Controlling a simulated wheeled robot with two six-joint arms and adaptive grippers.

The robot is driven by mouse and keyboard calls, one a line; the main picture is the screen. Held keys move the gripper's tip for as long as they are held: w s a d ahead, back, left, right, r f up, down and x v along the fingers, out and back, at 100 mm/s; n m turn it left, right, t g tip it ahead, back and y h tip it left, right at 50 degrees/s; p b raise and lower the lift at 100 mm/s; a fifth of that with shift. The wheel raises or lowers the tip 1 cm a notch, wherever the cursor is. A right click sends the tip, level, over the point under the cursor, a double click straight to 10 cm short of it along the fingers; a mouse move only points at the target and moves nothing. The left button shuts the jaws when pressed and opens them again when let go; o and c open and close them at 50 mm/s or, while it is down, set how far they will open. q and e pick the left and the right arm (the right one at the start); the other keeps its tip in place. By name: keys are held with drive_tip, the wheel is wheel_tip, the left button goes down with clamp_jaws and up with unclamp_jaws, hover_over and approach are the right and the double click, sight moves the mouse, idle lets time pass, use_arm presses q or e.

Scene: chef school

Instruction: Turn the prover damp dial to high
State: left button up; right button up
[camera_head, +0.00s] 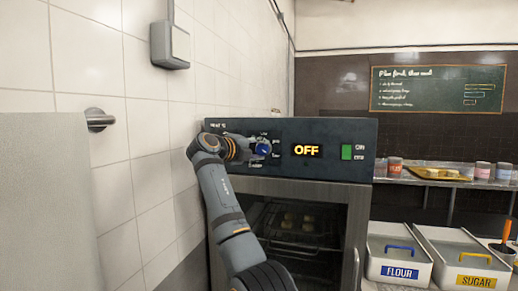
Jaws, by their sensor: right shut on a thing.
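The prover (330,187) stands against the tiled wall, with a dark control panel (325,133) along its top. A blue dial (264,148) sits on the left half of the panel. Small white labels ring the dial, too small to read surely, and its pointer setting cannot be told. My right gripper (256,149) is at the panel, shut on the dial from its left side; the fingers and arm hide part of the dial and panel. My left gripper is not in view.
An amber OFF display (306,150) and a green ON switch (347,152) sit right of the dial. The glass door (305,215) is closed over racks with several buns. Flour (399,255) and sugar (463,257) bins stand at right.

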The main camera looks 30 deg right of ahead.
drive_tip(key=shift+r, duration=0.15)
idle(0.3)
drive_tip(key=o, duration=1.2)
drive_tip(key=v, duration=1.1)
drive_tip(key=shift+s+a, duration=0.1)
drive_tip(key=shift+a, duration=0.3)
